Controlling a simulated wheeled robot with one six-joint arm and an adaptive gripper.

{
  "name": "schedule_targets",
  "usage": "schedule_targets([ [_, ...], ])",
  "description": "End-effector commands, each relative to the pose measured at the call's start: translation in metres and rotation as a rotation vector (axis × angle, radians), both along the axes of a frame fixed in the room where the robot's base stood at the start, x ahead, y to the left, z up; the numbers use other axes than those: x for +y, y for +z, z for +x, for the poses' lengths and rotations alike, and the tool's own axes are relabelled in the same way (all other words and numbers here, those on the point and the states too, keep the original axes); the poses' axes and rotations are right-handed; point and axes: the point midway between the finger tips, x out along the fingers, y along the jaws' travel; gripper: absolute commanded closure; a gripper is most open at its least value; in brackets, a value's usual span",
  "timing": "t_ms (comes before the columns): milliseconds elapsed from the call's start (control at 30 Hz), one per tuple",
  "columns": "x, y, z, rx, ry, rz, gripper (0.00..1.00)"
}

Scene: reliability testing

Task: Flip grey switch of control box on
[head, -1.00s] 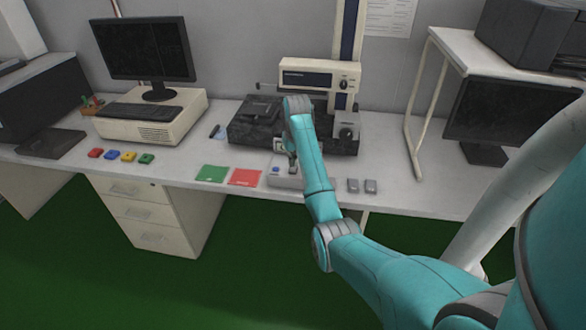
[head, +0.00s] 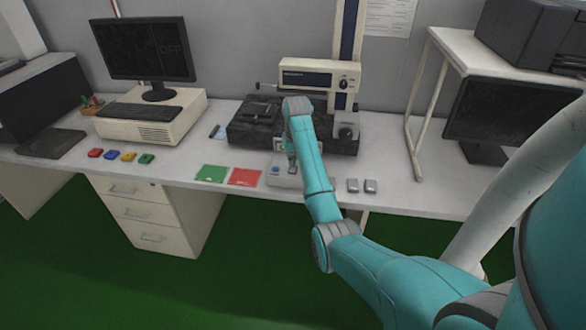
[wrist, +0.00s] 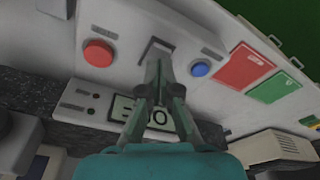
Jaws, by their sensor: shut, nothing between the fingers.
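The light grey control box (head: 277,181) sits near the front edge of the table, partly hidden by my arm. In the wrist view its panel (wrist: 125,25) has a red button (wrist: 98,52), a blue button (wrist: 200,69) and, between them, a grey switch (wrist: 157,47) in a dark frame. My gripper (wrist: 160,62) is shut and empty, its tips over the lower part of the switch. The fingers hide part of the switch, so I cannot tell its position or whether they touch it. My gripper also shows over the box in the head view (head: 292,168).
A display (wrist: 125,108) lies behind my fingers. Green (head: 211,173) and red (head: 244,177) cards lie left of the box, two small grey blocks (head: 362,186) right. A dark stone-based instrument (head: 258,112) stands behind. The monitor (head: 143,48) shows dim text ending in OFF.

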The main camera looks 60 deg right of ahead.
Motion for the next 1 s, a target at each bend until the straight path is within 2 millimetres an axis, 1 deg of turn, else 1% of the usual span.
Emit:
schedule_targets([
  [467, 0.0000, -0.0001, 0.0000, 0.000, 0.000, 0.000, 1.00],
  [1000, 0.0000, -0.0068, 0.0000, 0.001, 0.000, 0.001, 1.00],
])
